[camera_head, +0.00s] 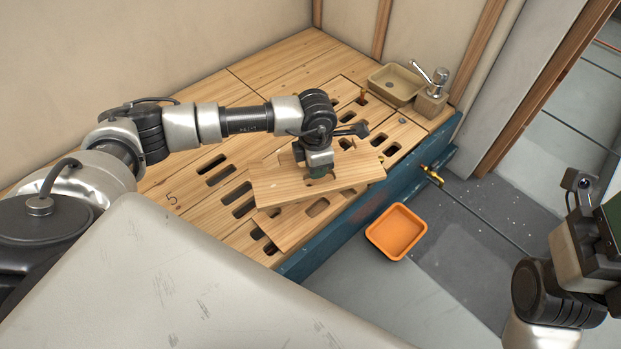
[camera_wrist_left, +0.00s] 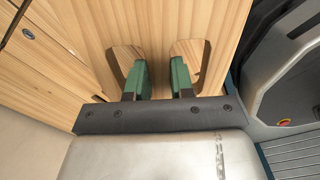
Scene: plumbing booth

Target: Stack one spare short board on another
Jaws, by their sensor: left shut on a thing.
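My left gripper (camera_head: 318,171) is shut on a short light-wood board (camera_head: 277,188) over the bench. In the left wrist view, its green fingers (camera_wrist_left: 160,78) reach into two slots of the held board (camera_wrist_left: 155,22) and close on the strip between them. Another short slotted board (camera_head: 289,229) lies partly under the held board, with its front part showing. I cannot tell whether the two boards touch. My right gripper (camera_head: 610,222) is cut off by the right edge, and its fingers do not show clearly.
The slotted wooden bench (camera_head: 185,203) has a blue front (camera_head: 345,228) with a brass tap (camera_head: 431,174). An orange tray (camera_head: 396,232) is on the floor in front.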

